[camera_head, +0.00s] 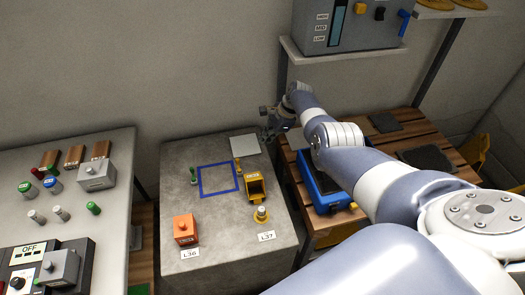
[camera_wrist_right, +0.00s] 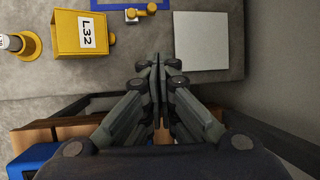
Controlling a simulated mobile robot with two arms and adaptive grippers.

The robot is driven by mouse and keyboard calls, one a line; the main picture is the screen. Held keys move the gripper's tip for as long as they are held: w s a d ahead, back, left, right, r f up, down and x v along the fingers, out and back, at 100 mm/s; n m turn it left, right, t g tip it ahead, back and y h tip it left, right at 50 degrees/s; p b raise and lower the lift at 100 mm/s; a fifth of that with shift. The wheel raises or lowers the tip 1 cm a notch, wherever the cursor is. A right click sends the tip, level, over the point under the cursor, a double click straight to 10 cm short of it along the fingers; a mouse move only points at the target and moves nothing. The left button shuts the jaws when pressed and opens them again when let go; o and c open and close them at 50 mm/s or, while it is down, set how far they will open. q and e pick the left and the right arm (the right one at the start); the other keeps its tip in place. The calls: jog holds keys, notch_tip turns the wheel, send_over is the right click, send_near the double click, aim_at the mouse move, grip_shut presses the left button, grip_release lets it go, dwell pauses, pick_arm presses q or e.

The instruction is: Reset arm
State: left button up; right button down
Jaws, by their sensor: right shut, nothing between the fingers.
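My right arm comes in from the lower right of the head view and reaches over to the right edge of the grey stone table (camera_head: 224,262). My right gripper (camera_head: 268,132) is above that edge, close to a white square plate (camera_head: 244,144). In the right wrist view my right gripper (camera_wrist_right: 159,62) has its fingers together and holds nothing. The white plate (camera_wrist_right: 194,41) lies to its right there, and a yellow box labelled L32 (camera_wrist_right: 82,36) lies to its left. My left gripper is not in view.
The table also bears an orange block (camera_head: 185,230), a blue square outline (camera_head: 202,192) and a yellow-based peg (camera_head: 261,215). A blue bin (camera_head: 322,190) stands on a wooden slatted table (camera_head: 377,143). A grey machine (camera_head: 347,27) sits on a shelf above. Another table (camera_head: 112,215) is at left.

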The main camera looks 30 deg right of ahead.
jog(key=s+d+f+n+h, duration=0.3)
jog(key=s+f+n, duration=0.2)
jog(key=s, duration=0.1)
jog(key=s+a+f+n+h, duration=0.1)
jog(key=s+a+n, duration=0.5)
jog(key=s, duration=0.5)
jog(key=s+a+r+n, duration=0.5)
jog(key=s+a+n, duration=0.15)
jog(key=s, duration=0.45)
jog(key=s+a+r+n, duration=0.5)
jog(key=s+a+r, duration=0.15)
jog(key=s, duration=0.45)
notch_tip(320, 180, down, 25)
jog(key=s+d+f+g, duration=0.2)
jog(key=s+f, duration=1.6)
jog(key=shift+s+d+n, duration=0.2)
jog(key=shift+d+n, duration=0.1)
jog(key=shift+n, duration=0.05)
jog(key=shift+r, duration=0.1)
